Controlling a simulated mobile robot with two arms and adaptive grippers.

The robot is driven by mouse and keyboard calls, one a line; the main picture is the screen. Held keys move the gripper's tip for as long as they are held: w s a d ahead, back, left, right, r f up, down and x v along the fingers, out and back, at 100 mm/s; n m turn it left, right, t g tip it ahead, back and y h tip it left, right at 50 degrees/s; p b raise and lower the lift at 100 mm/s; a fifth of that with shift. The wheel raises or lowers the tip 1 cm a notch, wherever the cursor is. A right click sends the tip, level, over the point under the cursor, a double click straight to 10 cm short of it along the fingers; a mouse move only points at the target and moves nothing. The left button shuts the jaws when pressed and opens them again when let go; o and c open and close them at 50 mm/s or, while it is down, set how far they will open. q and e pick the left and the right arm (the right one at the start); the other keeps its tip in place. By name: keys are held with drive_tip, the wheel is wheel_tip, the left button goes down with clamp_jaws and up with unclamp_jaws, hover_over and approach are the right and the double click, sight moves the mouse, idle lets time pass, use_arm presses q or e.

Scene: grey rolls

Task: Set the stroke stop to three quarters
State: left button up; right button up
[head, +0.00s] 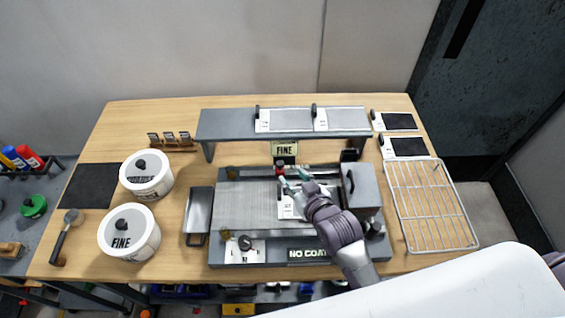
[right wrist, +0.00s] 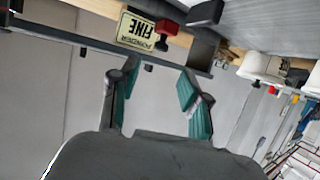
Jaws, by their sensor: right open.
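My left gripper is not in view.
A FINE sign (head: 284,150) stands behind the red piece, under a raised shelf (head: 230,122). A grey block (head: 362,185) stands at the machine's right end. A dial (head: 245,243) is at front left. White tubs (head: 130,232) and a wire rack (head: 430,205) flank the machine.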

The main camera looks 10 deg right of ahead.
sight(280, 163)
drive_tip(key=x, duration=0.4)
drive_tip(key=shift+w, duration=0.2)
drive_tip(key=x, duration=0.2)
drive_tip(key=shift+w+a+f+p, duration=0.1)
drive_tip(key=shift+w+f+p, duration=0.1)
drive_tip(key=shift+p, duration=0.1)
drive_tip(key=shift+w+f, duration=0.25)
drive_tip(key=shift+w, duration=0.3)
drive_tip(key=shift+a, duration=0.1)
drive_tip(key=shift+c, duration=0.5)
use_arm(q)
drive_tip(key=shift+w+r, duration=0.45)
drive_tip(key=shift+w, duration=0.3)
use_arm(e)
clamp_jaws()
